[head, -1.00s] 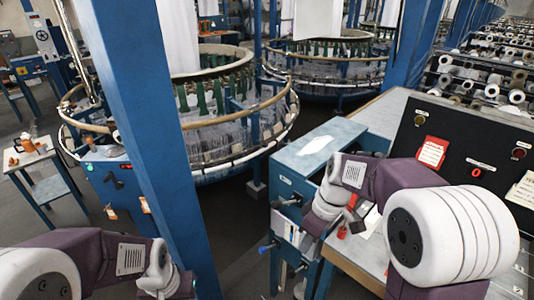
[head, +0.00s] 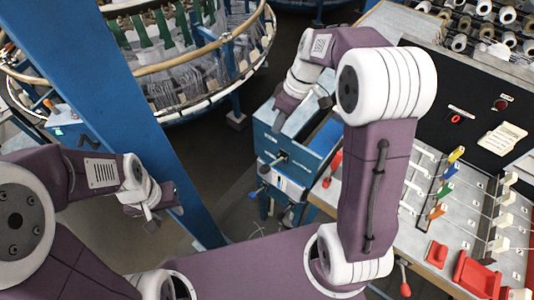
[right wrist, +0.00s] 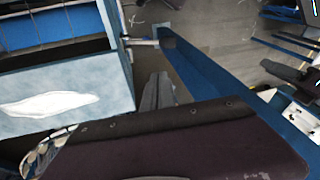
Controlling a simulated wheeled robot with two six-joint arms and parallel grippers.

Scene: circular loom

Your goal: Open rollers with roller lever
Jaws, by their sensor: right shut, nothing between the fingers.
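A blue box-shaped unit (head: 320,155) stands in the middle of the head view, with dark and blue knobbed handles (head: 279,159) on its front side. I cannot tell which handle is the roller lever. A red-handled lever (head: 334,163) stands between this unit and the grey panel. My right gripper (right wrist: 158,82) is shut and empty, pointing down beside the blue unit (right wrist: 100,112); in the head view it is above the unit's far end, partly hidden by its wrist. My left gripper (head: 160,217) hangs at the left by the blue post, apart from the unit; its fingers are too small to read.
A slanted blue post (head: 100,90) stands between my left arm and the circular loom (head: 215,75). A grey panel (head: 410,245) with coloured switches and red parts lies at the right. Open floor (head: 225,170) lies between post and unit.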

